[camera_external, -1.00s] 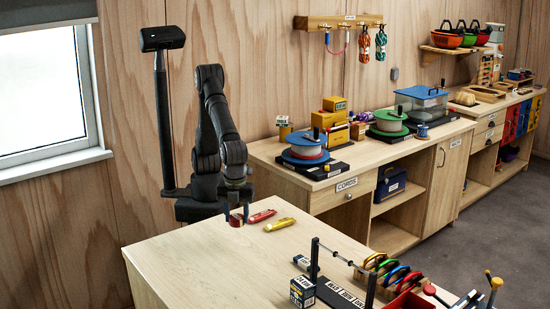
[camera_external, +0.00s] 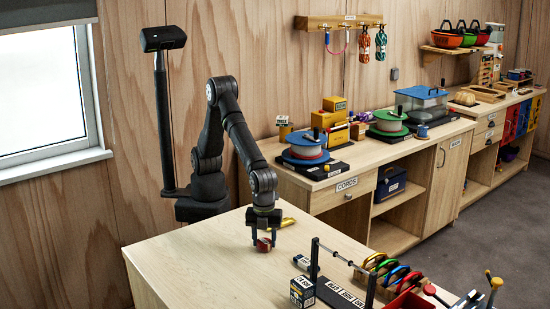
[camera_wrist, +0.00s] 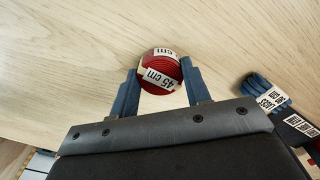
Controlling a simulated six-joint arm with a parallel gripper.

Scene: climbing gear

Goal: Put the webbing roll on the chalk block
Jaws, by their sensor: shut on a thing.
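The webbing roll (camera_external: 265,245) is dark red with white labels, one reading "45 cm" in the wrist view (camera_wrist: 158,74). My gripper (camera_external: 264,240) is shut on it, with one blue finger on each side, also clear in the wrist view (camera_wrist: 160,82). The roll is over the pale bench; how far above it I cannot tell. A small dark blue block with white labels (camera_external: 302,292), which looks like the chalk block, stands at the front of the bench, right of my gripper. Its print is too small to read. Nothing rests on its top.
A rack (camera_external: 342,296) with a raised bar and several coloured carabiners (camera_external: 390,272) stands right of the blue block. A yellow tool (camera_external: 287,222) lies just behind my gripper. The bench (camera_external: 195,260) is clear to the left. A blue bundle (camera_wrist: 262,88) shows at right in the wrist view.

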